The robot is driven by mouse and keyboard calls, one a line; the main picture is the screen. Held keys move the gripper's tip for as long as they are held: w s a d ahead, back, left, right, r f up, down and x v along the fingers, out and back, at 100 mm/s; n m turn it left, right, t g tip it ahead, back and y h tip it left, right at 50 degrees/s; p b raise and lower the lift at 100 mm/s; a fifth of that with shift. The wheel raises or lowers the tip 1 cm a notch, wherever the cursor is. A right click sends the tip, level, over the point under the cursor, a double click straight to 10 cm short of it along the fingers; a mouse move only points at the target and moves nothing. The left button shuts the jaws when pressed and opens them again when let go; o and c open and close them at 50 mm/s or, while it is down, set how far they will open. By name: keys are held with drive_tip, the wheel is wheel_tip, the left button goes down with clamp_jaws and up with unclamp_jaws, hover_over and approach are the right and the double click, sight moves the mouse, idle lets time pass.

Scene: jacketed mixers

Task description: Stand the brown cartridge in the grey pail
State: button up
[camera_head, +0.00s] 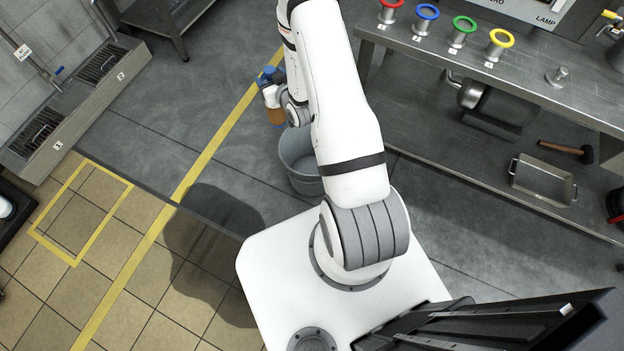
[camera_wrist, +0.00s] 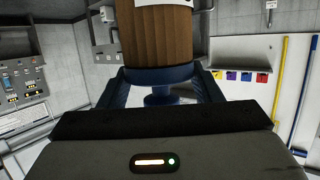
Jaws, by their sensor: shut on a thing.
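The brown cartridge (camera_head: 277,117) shows beside my arm in the head view, with a white label and blue parts above the brown. In the wrist view its ribbed brown body (camera_wrist: 157,40) fills the top middle. My gripper (camera_wrist: 160,88) is shut on the cartridge, with blue fingers at either side of a dark blue piece below the brown body. The grey pail (camera_head: 297,165) stands on the floor, partly hidden by my arm. The cartridge appears above and beyond the pail in the head view; its height and exact tilt are hard to tell.
A steel bench (camera_head: 480,90) with coloured rings stands at the right, with a metal tray (camera_head: 541,180) and a hammer (camera_head: 570,150) on its lower shelf. A low grated unit (camera_head: 75,105) is at the left. Floor left of the pail is clear.

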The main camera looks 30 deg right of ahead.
drive_tip(key=s+d+f+y+b, duration=0.1)
drive_tip(key=d+f+b, duration=0.3)
drive_tip(key=f+b, duration=0.4)
drive_tip(key=s+d+f+n+y+b, duration=0.1)
drive_tip(key=s+d+f+b, duration=0.2)
drive_tip(key=f+b, duration=0.5)
drive_tip(key=s+d+f+n+b, duration=0.1)
drive_tip(key=d+f+b, duration=0.5)
drive_tip(key=f, duration=1.9)
drive_tip(key=s+b, duration=0.1)
drive_tip(key=b, duration=0.2)
drive_tip(key=shift+y, duration=0.4)
drive_tip(key=shift+d+f, duration=0.1)
drive_tip(key=shift+f, duration=0.1)
drive_tip(key=shift+f+b, duration=0.4)
drive_tip(key=shift+b, duration=0.15)
drive_tip(key=shift+s+f, duration=0.1)
drive_tip(key=o, duration=1.7)
drive_tip(key=shift+s+f+g, duration=0.1)
drive_tip(key=shift+f+g, duration=0.1)
drive_tip(key=shift+g, duration=0.1)
drive_tip(key=shift+r, duration=0.1)
